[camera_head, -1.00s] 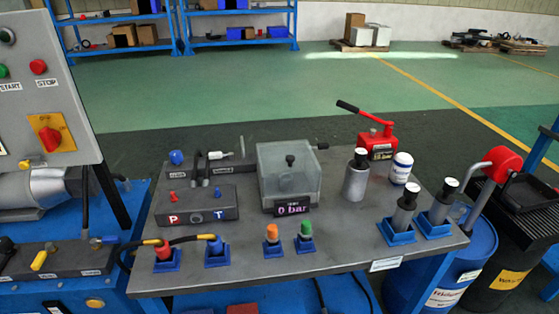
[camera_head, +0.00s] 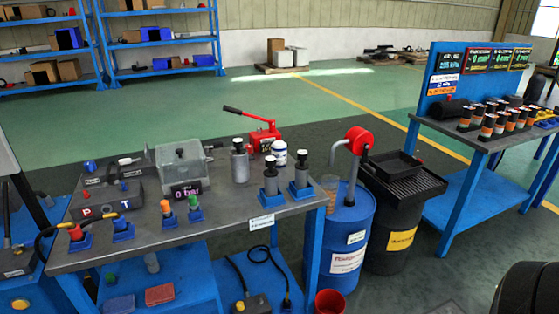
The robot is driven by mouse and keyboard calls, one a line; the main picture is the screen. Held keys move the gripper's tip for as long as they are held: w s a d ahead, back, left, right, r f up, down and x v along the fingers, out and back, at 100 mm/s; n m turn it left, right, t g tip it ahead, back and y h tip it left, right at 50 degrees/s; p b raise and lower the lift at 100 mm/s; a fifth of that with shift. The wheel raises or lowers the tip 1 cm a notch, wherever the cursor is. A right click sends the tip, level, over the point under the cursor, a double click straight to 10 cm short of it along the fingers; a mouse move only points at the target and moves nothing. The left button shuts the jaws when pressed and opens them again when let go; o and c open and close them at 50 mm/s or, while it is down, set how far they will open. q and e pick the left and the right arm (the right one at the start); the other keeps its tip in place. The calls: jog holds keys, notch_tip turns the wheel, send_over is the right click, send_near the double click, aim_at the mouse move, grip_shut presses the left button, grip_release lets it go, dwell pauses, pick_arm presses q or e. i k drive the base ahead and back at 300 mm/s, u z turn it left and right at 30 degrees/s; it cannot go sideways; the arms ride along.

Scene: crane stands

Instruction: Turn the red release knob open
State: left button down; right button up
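No part clearly readable as a red release knob stands out at this size. A red hand pump (camera_head: 264,138) with a long lever stands at the back of the grey-topped bench (camera_head: 215,222). A small dark unit (camera_head: 257,304) with a red spot on it sits low beneath the bench; I cannot tell whether that spot is a knob. A red-topped connector (camera_head: 75,232) stands in a blue holder at the bench's left front. Neither of my grippers is in view.
A clear box (camera_head: 183,165) and several cylinders stand on the bench. To its right are a blue drum (camera_head: 349,235) with a red-headed pump and a dark drum (camera_head: 398,240) with a tray. A second bench (camera_head: 475,143) stands at right.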

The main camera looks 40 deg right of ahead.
aim_at(249, 148)
jog(key=z, duration=0.95)
jog(key=i, duration=0.5)
jog(key=u, duration=3.65)
jog(key=k, duration=1.5)
jog(key=z, duration=1.2)
